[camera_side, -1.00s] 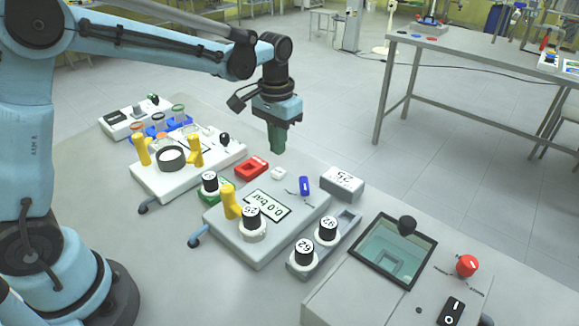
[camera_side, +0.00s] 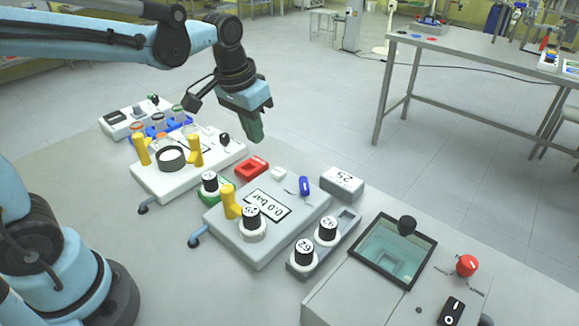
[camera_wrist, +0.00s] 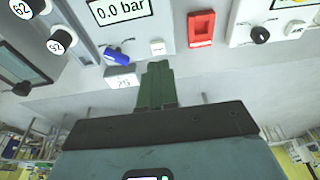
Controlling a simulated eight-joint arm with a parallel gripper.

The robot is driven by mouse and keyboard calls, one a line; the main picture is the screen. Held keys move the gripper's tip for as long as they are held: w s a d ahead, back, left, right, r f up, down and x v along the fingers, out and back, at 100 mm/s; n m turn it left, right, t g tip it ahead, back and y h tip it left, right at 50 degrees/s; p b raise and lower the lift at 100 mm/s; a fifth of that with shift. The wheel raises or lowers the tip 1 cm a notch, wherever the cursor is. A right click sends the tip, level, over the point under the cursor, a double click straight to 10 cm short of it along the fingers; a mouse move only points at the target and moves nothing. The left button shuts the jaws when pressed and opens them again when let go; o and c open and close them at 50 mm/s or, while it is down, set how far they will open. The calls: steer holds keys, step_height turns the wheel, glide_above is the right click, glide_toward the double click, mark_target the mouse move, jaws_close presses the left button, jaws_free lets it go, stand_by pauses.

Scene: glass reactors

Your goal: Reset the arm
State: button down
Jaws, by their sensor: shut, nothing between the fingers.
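My gripper (camera_side: 257,137) has green fingers and hangs tilted above the bench, behind the white device and the red block. Its fingers are shut with nothing between them. In the wrist view the shut fingers (camera_wrist: 158,72) point toward the panel with the "0.0 bar" display. My blue arm reaches in from the left of the side view.
Below stand a grey pressure unit (camera_side: 243,246) with a yellow handle, a white device (camera_side: 180,184) with two yellow handles, a red block (camera_side: 251,168), a grey "25" box (camera_side: 343,183) and black-capped bottles (camera_side: 327,230). A bath unit (camera_side: 345,292) stands at front right.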

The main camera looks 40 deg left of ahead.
steer(key=s+a+f+t, duration=0.1)
steer(key=s+t, duration=0.3)
steer(key=s, duration=0.5)
steer(key=shift+s+f+t, duration=0.15)
steer(key=shift+f+t, duration=0.05)
steer(key=shift+t, duration=0.1)
stand_by(1.1)
